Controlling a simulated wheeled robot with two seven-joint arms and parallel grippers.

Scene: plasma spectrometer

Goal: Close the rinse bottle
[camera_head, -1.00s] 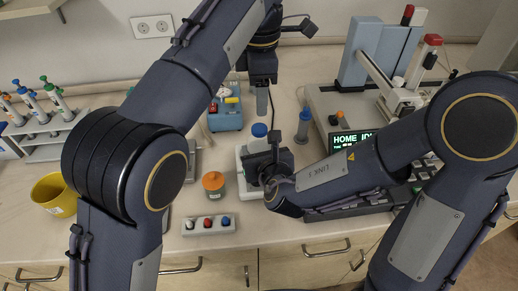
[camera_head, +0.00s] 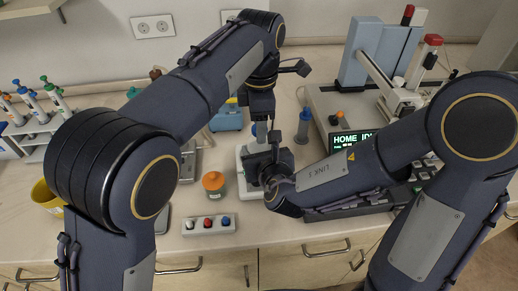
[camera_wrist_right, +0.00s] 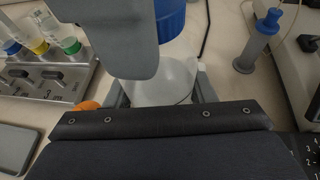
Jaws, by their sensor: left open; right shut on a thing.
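The rinse bottle is a pale translucent bottle (camera_wrist_right: 168,84) with a blue cap (camera_wrist_right: 171,17) at its top in the right wrist view. My right gripper (camera_wrist_right: 160,95) is shut around its body, one finger on each side. In the head view my right gripper (camera_head: 268,165) and the left one hide most of the bottle. My left gripper (camera_head: 261,130) is open and points down at the bottle's top. One grey finger of it shows in the wrist view close in front of the cap. I cannot tell whether it touches the cap, or how tightly the cap sits.
A white stand (camera_head: 243,188) is under the bottle. An orange-lidded jar (camera_head: 213,182) and a block with coloured knobs (camera_head: 208,226) stand to its left. A blue-grey syringe-like holder (camera_head: 303,127) and the spectrometer with its display (camera_head: 352,139) are to the right.

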